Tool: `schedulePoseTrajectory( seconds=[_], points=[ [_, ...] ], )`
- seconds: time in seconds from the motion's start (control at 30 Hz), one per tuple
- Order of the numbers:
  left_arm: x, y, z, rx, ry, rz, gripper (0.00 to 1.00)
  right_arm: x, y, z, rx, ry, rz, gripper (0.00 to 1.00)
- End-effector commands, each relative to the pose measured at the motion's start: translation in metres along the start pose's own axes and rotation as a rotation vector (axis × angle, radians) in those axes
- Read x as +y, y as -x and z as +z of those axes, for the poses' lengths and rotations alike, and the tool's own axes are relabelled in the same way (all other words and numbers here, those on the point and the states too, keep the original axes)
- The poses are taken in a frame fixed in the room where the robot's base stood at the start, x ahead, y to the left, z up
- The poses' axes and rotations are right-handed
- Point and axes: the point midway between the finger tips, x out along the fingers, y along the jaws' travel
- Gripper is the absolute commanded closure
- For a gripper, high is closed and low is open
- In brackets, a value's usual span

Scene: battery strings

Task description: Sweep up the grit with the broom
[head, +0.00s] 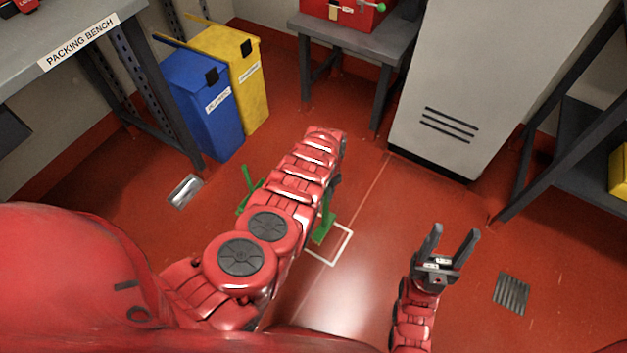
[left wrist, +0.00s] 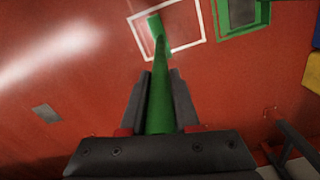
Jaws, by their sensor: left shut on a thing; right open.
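My left gripper (left wrist: 161,92) is shut on the green broom's handle (left wrist: 160,70). In the head view the broom (head: 324,228) shows only in part below my left arm, with its foot at the white square outline (head: 345,246) on the floor. In the left wrist view the broom's head (left wrist: 155,24) lies over that outline's edge. A green dustpan-like thing (head: 246,187) stands to the left, partly behind my arm; it also shows in the left wrist view (left wrist: 240,14). My right gripper (head: 452,250) is open and empty over the floor. I cannot make out any grit.
A blue bin (head: 203,100) and a yellow bin (head: 240,75) stand by the packing bench (head: 75,45). A grey cabinet (head: 455,75) and a dark shelf (head: 565,150) stand at right. A floor grate (head: 511,293) and a metal plate (head: 185,191) lie on the red floor.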

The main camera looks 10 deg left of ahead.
Motion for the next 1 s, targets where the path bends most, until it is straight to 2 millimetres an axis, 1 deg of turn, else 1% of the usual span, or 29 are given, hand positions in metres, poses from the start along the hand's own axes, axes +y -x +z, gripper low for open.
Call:
schedulePoseTrajectory(
  seconds=[0.07,0.23,0.57,0.6,0.7,0.8,1.0],
  points=[
    [0.014,0.002,-0.003,0.0,-0.002,0.0,1.0,0.0,-0.005,-0.001,0.0,0.0,0.0,0.43],
    [0.041,0.002,-0.011,0.0,-0.003,0.0,1.0,0.0,-0.008,-0.001,0.0,0.0,0.0,0.43],
    [0.093,0.001,-0.026,0.004,-0.003,0.0,1.0,0.0,-0.004,-0.001,0.0,0.0,0.0,0.43],
    [0.09,-0.015,-0.025,0.004,0.001,-0.002,1.0,0.0,0.009,0.001,0.0,0.0,0.0,0.43],
    [0.09,-0.032,-0.023,0.0,0.001,0.0,1.0,-0.001,0.021,0.004,0.0,0.0,0.0,0.43],
    [0.09,-0.043,-0.023,0.0,0.001,0.0,1.0,-0.002,0.031,0.005,0.0,0.0,0.0,0.43],
    [0.089,-0.054,-0.024,0.001,0.001,-0.001,1.0,-0.002,0.041,0.007,0.0,0.0,0.0,0.43]
  ],
)
